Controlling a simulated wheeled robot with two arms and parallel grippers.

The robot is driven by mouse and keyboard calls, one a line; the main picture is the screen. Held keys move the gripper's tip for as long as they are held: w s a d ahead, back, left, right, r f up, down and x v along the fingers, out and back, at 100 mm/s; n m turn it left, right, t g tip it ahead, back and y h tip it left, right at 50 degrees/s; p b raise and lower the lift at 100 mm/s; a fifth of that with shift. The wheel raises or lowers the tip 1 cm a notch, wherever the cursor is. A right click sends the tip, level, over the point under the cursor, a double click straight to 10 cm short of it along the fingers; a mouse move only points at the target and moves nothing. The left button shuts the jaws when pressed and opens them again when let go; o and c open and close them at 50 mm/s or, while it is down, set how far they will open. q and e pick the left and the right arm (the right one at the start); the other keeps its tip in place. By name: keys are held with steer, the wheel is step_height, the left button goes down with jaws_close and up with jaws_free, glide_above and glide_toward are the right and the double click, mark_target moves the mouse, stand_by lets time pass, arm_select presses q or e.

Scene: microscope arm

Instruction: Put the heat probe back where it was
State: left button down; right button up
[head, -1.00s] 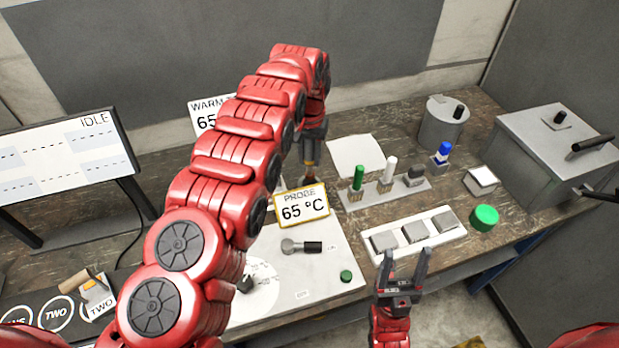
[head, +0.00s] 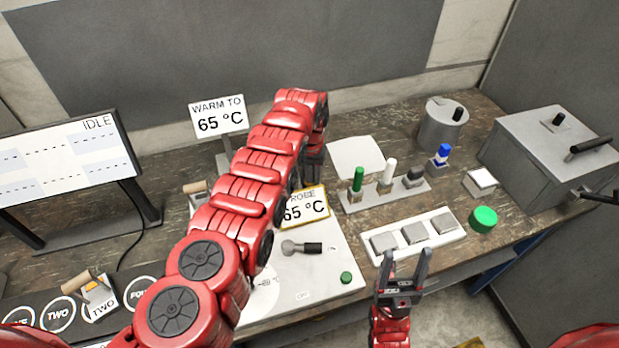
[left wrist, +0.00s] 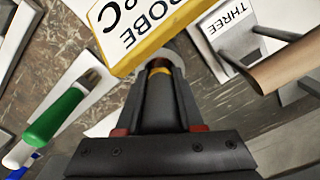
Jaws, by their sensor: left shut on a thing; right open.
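My left gripper (head: 313,165) is shut on the heat probe. In the left wrist view the probe (left wrist: 160,68) shows as a dark stem with a yellow band between the fingers (left wrist: 160,95). A round pale part surrounds or lies behind its lower end; I cannot tell which. The yellow-framed sign reading "PROBE 65 °C" (head: 306,207) stands in front and hides the probe's lower end in the head view. It also shows close by in the left wrist view (left wrist: 150,30). My right gripper (head: 407,260) is open and empty near the bench front.
A rack (head: 385,198) with green, white and black-topped items stands right of my left gripper. A white tray (head: 450,239), green disc (head: 484,218), and grey box (head: 560,150) lie further right. A "WARM TO 65 °C" sign (head: 219,118) stands behind my left arm.

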mark_target(310, 168)
arm_select(q)
steer(key=c, duration=0.5)
jaws_free()
steer(key=shift+r+p, duration=0.3)
steer(key=shift+p, duration=0.05)
step_height(310, 168, up, 4)
steer(key=shift+f+p, duration=0.25)
steer(key=shift+p, duration=0.85)
step_height(310, 168, up, 7)
steer(key=b, duration=0.4)
steer(key=shift+r, duration=0.55)
